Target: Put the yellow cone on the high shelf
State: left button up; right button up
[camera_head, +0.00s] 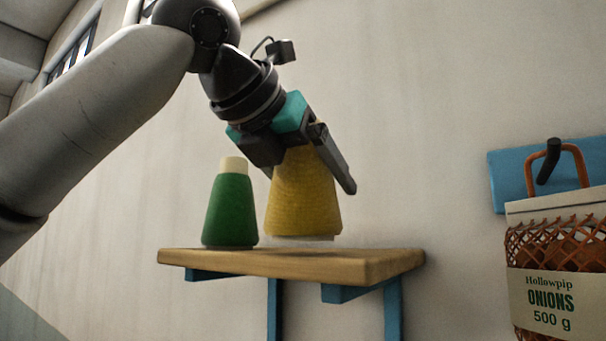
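The yellow cone (303,198) is upright over the wooden high shelf (330,265), right of a green cone. Its pale base is at or just above the shelf top; I cannot tell if it touches. My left gripper (308,170) comes down from the upper left with its fingers around the upper part of the yellow cone. One dark finger shows on the cone's right side, and the cone's top is hidden by the gripper. My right gripper is not in view.
The green cone (230,210) with a cream top stands on the shelf's left part, close to the yellow cone. The shelf's right end is bare. A mesh onion bag (560,270) hangs from a hook on a blue plate (510,180) at the right.

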pick_arm(q)
jog(key=shift+w+d+f, duration=0.1)
jog(key=shift+w+d, duration=0.5)
jog(key=shift+w, duration=0.2)
jog(key=shift+w+d+f, duration=0.1)
jog(key=shift+w+d, duration=0.45)
jog(key=shift+w, duration=0.2)
jog(key=shift+f, duration=0.5)
jog(key=o, duration=1.3)
jog(key=b+v, duration=0.2)
jog(key=v, duration=1.3)
jog(key=shift+s+a+r, duration=0.1)
jog(key=shift+s, duration=0.05)
